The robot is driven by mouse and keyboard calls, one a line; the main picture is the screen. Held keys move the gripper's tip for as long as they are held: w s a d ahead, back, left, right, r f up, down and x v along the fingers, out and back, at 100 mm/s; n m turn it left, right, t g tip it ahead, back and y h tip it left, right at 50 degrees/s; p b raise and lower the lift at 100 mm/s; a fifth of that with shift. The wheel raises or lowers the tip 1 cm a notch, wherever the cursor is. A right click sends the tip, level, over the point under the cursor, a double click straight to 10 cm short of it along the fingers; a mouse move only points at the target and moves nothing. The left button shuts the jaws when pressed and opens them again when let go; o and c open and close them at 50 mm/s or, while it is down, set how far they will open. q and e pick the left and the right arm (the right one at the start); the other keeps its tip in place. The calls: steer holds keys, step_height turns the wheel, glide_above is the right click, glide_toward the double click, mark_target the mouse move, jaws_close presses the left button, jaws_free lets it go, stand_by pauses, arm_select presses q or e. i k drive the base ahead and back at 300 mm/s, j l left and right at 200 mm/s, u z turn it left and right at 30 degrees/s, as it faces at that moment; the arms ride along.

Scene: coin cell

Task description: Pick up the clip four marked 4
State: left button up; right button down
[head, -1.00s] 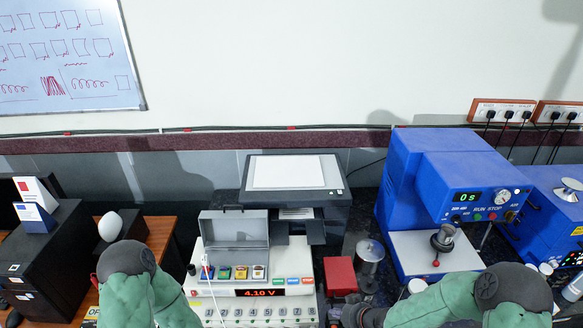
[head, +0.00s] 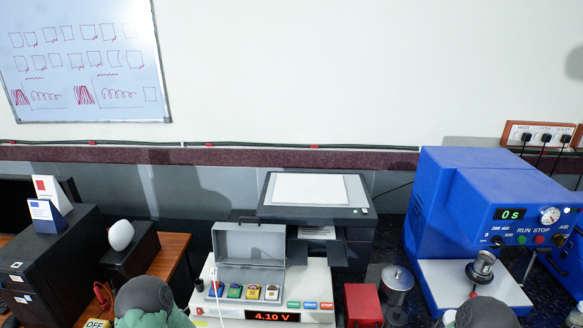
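Several small coloured clips sit in a row at the front of the open grey-lidded box on the white tester. From left to right they are a blue clip (head: 216,289), a green clip (head: 234,291), an orange-yellow clip (head: 253,292) and a pale clip (head: 272,293) at the right end. Their markings are too small to read, so I cannot confirm which one bears a 4. Only rounded parts of my two arms show at the bottom edge, left and right of the tester. Both grippers are out of view.
The tester (head: 307,285) has a red 4.10 V display. Behind it stands a dark printer (head: 318,213). To its right are a red block (head: 363,303), a metal canister (head: 397,279) and a blue press (head: 490,185). A black box (head: 128,260) with a white egg-shaped object stands left.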

mark_target(217, 278)
steer(key=j+u, duration=0.75)
steer(key=i+l, duration=0.05)
